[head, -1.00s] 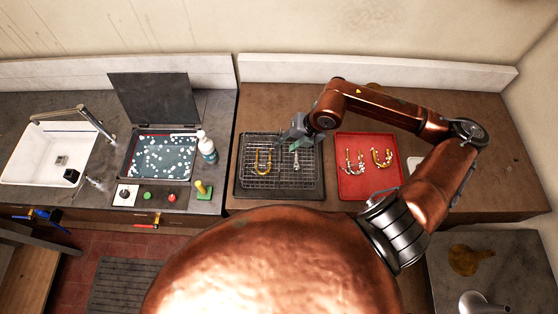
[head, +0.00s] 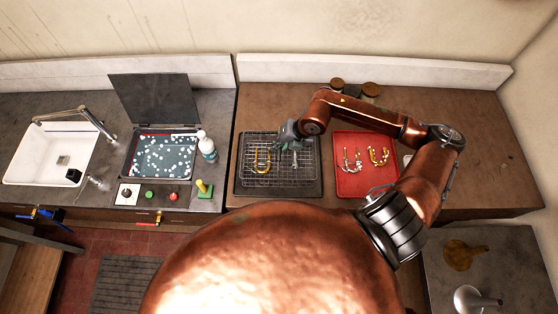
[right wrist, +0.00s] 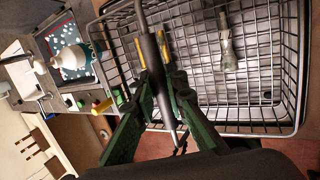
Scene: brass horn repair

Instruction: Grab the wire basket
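The wire basket (head: 250,178) sits on a dark tray at the middle of the counter in the head view. A brass U-shaped tube (head: 262,160) and a small silvery part lie in it; the silvery part (right wrist: 228,45) also shows in the right wrist view. My right gripper (head: 290,138) is over the basket's back edge. In the right wrist view my right gripper's green fingers (right wrist: 165,85) stand on both sides of a dark handle bar (right wrist: 155,62) of the basket. The gap around the bar is narrow, and contact is unclear. My left gripper is out of view.
A red tray (head: 351,187) with brass parts stands right of the basket. To the left are a white bottle (head: 207,147), an open tank (head: 163,157) of bubbly liquid with its lid up, and a sink (head: 40,165). Jars (head: 337,84) stand behind my right arm.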

